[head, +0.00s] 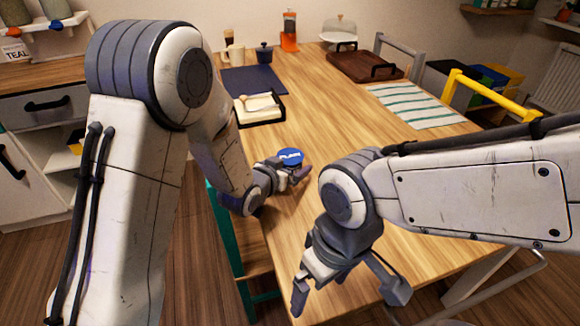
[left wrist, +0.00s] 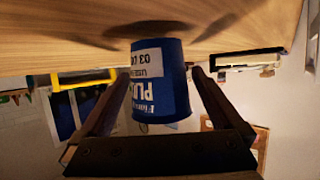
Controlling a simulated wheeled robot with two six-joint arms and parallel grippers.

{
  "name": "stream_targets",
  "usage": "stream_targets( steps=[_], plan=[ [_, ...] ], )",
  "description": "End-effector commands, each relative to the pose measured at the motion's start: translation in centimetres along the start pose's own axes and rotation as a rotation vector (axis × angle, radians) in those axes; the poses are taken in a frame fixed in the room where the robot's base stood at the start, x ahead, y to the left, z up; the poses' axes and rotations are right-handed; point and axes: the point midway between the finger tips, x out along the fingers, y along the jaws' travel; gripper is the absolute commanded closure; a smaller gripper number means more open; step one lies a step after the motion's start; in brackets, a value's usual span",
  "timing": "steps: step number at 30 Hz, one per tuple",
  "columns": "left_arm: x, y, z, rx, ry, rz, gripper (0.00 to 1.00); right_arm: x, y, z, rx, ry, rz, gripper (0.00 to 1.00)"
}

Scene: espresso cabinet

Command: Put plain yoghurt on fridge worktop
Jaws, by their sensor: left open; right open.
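The plain yoghurt is a blue tub (head: 290,156) with "PLAIN" lettering, near the left edge of the wooden table. My left gripper (head: 287,174) is at the tub, partly behind its own arm. In the left wrist view, which is upside down, the tub (left wrist: 160,95) stands between the two open fingers; contact cannot be told. My right gripper (head: 348,291) is open and empty over the table's near edge. A wooden worktop (head: 60,74) over white drawers is at the far left; whether it is the fridge worktop cannot be told.
The wooden table (head: 320,105) holds a tray with a spoon (head: 260,110), a dark mat (head: 252,80), a striped cloth (head: 415,106) and a brown tray (head: 362,67). A yellow chair (head: 490,90) is at the right.

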Motion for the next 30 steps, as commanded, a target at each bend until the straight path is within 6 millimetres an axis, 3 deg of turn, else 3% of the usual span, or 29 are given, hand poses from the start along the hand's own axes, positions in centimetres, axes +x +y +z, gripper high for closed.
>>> stream_targets(
  steps=[1, 6, 9, 19, 26, 30],
  plan=[
    [0.0, 0.0, 0.0, 0.000, 0.000, 0.000, 0.00, 0.0, 0.0, 0.0, 0.000, 0.000, 0.000, 0.00],
    [0.0, 0.0, 0.0, 0.000, 0.000, 0.000, 0.65, 0.0, 0.0, 0.0, 0.000, 0.000, 0.000, 0.00],
    [0.0, 0.0, -0.1, 0.000, 0.002, 0.000, 0.94, 0.0, 0.0, 0.0, 0.000, 0.000, 0.000, 0.00],
    [-0.3, 0.0, -0.8, 0.001, 0.003, 0.000, 0.94, -0.2, 0.0, 0.0, 0.000, 0.000, 0.000, 0.00],
    [-1.7, 0.0, -4.2, 0.001, 0.008, 0.000, 0.94, -1.1, -0.1, -0.1, 0.000, 0.000, 0.000, 0.00],
    [-2.5, 3.3, -5.6, 0.003, 0.005, 0.008, 0.94, -1.2, -0.1, -0.1, 0.000, 0.000, 0.000, 0.00]
  ],
)
